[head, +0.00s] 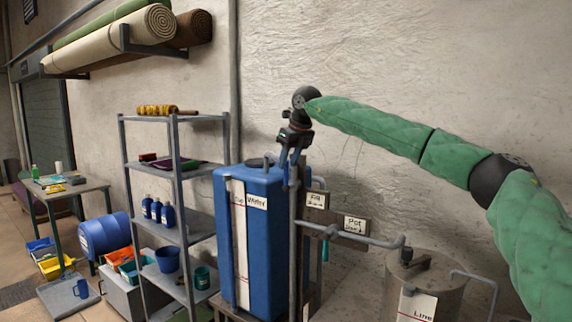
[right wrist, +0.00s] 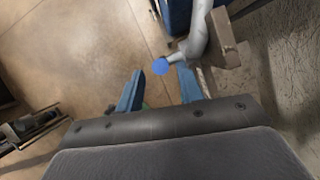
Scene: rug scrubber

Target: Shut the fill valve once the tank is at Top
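The blue tank (head: 275,232) stands against the wall in the head view. A pale level strip (head: 240,240) with a thin red line and small writing runs down its front; I cannot tell the level. A "Water" label (head: 257,201) is beside it. My right gripper (head: 290,168) points down at the tank's upper right, by a grey standing pipe (head: 293,215). In the right wrist view its blue fingers (right wrist: 160,77) are apart, with a round blue end (right wrist: 160,66) on a grey pipe (right wrist: 197,38) showing between their tips. Contact cannot be told. My left gripper is out of view.
A "Fill" sign (head: 316,200) and a "Pot" sign (head: 355,225) hang on a board right of the tank. A lidded grey-brown vessel (head: 425,280) stands at lower right. A metal shelf (head: 178,180) with blue bottles stands left of the tank.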

